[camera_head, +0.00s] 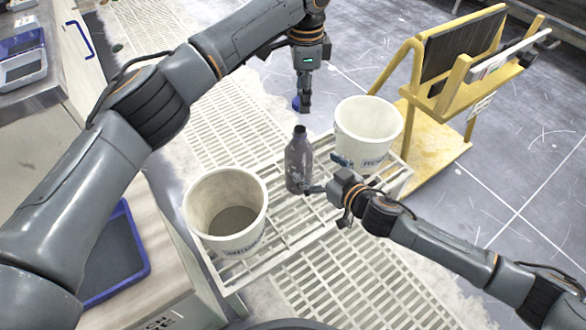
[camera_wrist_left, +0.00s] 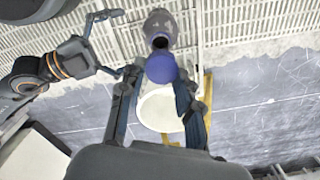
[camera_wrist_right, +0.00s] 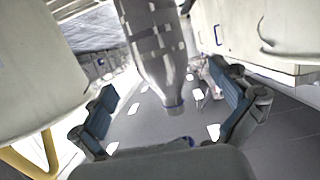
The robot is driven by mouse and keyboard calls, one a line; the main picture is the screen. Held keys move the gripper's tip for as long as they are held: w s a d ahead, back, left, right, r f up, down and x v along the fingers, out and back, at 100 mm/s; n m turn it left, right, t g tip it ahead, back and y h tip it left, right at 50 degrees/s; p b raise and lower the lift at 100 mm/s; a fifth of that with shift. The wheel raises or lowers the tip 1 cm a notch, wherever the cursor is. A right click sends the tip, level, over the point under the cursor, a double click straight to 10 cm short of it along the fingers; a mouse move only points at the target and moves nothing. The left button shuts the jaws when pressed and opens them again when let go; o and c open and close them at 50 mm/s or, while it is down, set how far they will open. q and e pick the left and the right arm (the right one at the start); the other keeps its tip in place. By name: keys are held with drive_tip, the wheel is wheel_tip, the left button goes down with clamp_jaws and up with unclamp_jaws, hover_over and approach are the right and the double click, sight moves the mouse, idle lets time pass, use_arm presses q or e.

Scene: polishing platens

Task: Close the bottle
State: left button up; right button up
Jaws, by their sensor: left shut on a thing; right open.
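A grey translucent bottle (camera_head: 298,163) stands upright on a white slatted rack, its mouth open. It also shows in the left wrist view (camera_wrist_left: 160,26) and the right wrist view (camera_wrist_right: 155,55). My left gripper (camera_head: 303,104) is shut on a blue cap (camera_head: 297,103), which also shows between its fingers in the left wrist view (camera_wrist_left: 161,68). In the head view the cap appears above the bottle's mouth, apart from it. My right gripper (camera_head: 322,173) is open beside the bottle's lower right. In the right wrist view the bottle lies between its open fingers (camera_wrist_right: 170,103), with no clear contact.
A white bucket (camera_head: 226,244) stands on the rack (camera_head: 290,244) left of the bottle, and another bucket (camera_head: 367,143) close behind right. A yellow cart (camera_head: 440,140) stands at the right. A blue-rimmed tray (camera_head: 115,262) lies at the left.

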drive_tip(key=shift+x, duration=3.75)
drive_tip(key=c, duration=1.8)
use_arm(q)
hover_over(302, 128)
drive_tip(key=shift+f, duration=2.5)
